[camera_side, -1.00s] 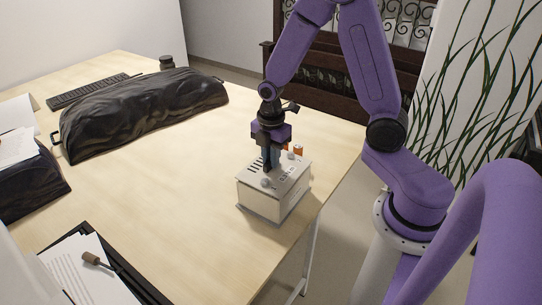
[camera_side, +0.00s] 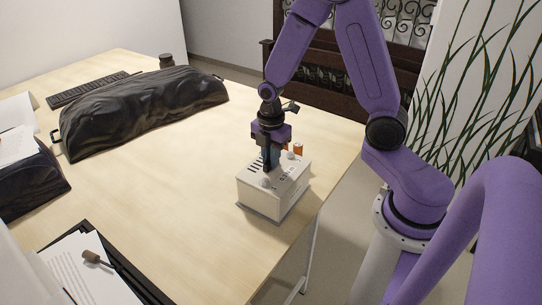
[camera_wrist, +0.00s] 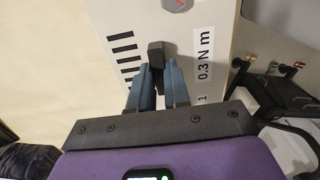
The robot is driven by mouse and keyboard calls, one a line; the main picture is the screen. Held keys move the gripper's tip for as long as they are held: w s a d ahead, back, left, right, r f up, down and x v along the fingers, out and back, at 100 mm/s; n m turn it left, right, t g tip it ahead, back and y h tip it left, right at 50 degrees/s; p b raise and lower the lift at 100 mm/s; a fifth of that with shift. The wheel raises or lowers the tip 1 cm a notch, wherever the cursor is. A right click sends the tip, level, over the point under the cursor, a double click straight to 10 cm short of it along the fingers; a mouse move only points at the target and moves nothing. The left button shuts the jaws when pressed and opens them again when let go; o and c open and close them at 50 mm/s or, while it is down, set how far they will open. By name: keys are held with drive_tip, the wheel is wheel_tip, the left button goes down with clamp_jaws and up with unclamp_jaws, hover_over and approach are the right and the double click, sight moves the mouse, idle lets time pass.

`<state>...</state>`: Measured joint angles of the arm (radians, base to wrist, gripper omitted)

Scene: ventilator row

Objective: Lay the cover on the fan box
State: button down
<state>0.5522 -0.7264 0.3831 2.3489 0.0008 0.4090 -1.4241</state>
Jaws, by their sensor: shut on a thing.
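The cover (camera_side: 288,174) is a pale plate with dark slots and printed marks, lying over the top of the fan box (camera_side: 262,203). The box is a whitish block near the table's right edge. My gripper (camera_side: 268,168) points down and is shut on a dark upright grip on the cover. In the wrist view, my gripper's blue fingers (camera_wrist: 158,88) close around this dark grip (camera_wrist: 156,55). The cover (camera_wrist: 190,50) there shows black slots on the left and "0.3 N m" on the right. Whether the cover touches the box all round cannot be told.
Orange-topped cylinders (camera_side: 298,148) stand just behind the box. A black bag-like bundle (camera_side: 145,110) and a keyboard (camera_side: 88,90) lie at the back left. A wooden-handled tool (camera_side: 95,257) lies on papers at the front left. The table's middle is clear.

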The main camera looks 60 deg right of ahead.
drive_tip(key=shift+f, duration=0.15)
drive_tip(key=c, duration=1)
unclamp_jaws()
drive_tip(key=shift+r, duration=3.5)
drive_tip(key=s+a+r+m, duration=0.2)
drive_tip(key=s, duration=0.5)
drive_tip(key=s+a+r+m, duration=0.2)
drive_tip(key=s+a, duration=0.1)
drive_tip(key=s, duration=0.4)
drive_tip(key=s+a+r+m, duration=0.1)
drive_tip(key=s+a+r, duration=0.1)
drive_tip(key=s, duration=0.5)
drive_tip(key=shift+s+a+m, duration=0.1)
drive_tip(key=shift+a+m, duration=0.25)
drive_tip(key=shift+m, duration=0.05)
